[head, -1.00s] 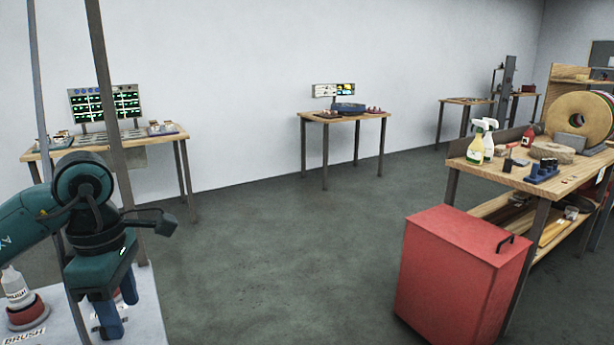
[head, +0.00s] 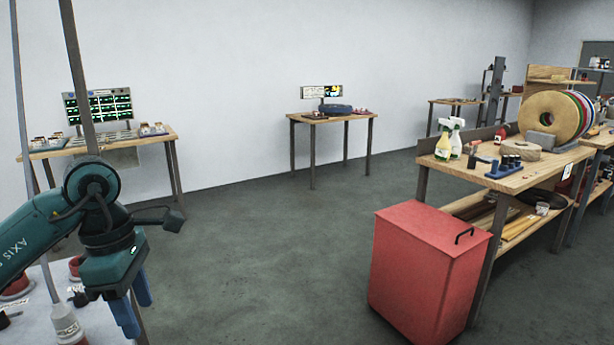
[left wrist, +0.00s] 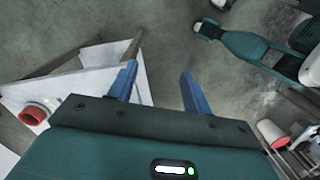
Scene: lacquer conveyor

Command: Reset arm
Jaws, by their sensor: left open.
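My left arm comes in from the left of the head view, and its teal gripper (head: 136,307) points down with two blue fingers. The fingers are apart with nothing between them. My right gripper cannot be made out in either view. A teal arm part of mine shows at the upper right of the left wrist view.
A pale table (head: 32,325) with a bottle (head: 66,326) and red containers is at lower left. A red cabinet (head: 420,270) stands before a wooden workbench (head: 520,180) holding spray bottles and reels. Two smaller tables stand along the wall. The middle floor is open.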

